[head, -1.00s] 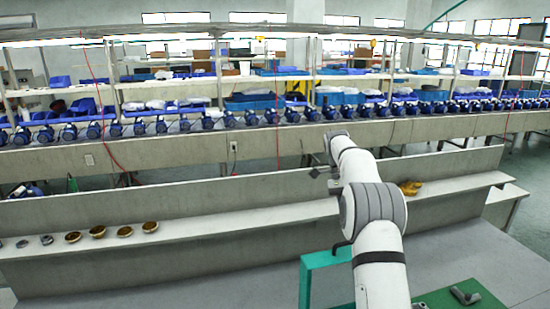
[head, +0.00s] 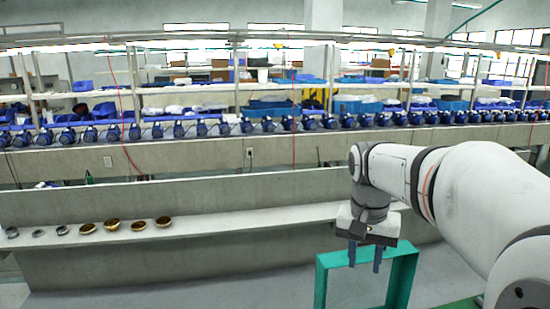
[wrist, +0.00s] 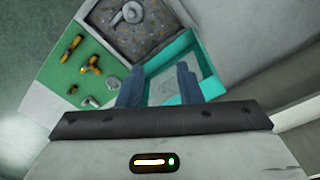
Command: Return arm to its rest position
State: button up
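My gripper (head: 365,257) points down in the head view, in front of the bench shelf and at the top of a teal frame (head: 322,285). Its two fingers are apart with nothing between them. In the wrist view the gripper (wrist: 159,87) also shows two grey-blue fingers spread apart and empty. Beyond them is the teal frame (wrist: 176,54), seen from above. My white arm comes in from the right and bends down at the wrist.
Metal rings and brass-coloured cups (head: 112,225) stand on the shelf (head: 240,217) at left. Blue pumps (head: 224,128) line the conveyor behind. The wrist view shows a green mat (wrist: 62,77) with yellow fittings (wrist: 92,64) and a grey tray (wrist: 103,20) holding a round part.

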jog(key=s+a+f+n+t+b, duration=0.1)
jog(key=s+f+n, duration=0.1)
jog(key=s+f, duration=0.2)
jog(key=s+a+f+n+t+b, duration=0.1)
jog(key=s+f, duration=0.4)
jog(key=s, duration=0.5)
jog(key=shift+a+f+n+t+y, duration=0.25)
jog(key=shift+a+n+t+y, duration=0.25)
jog(key=shift+n, duration=0.4)
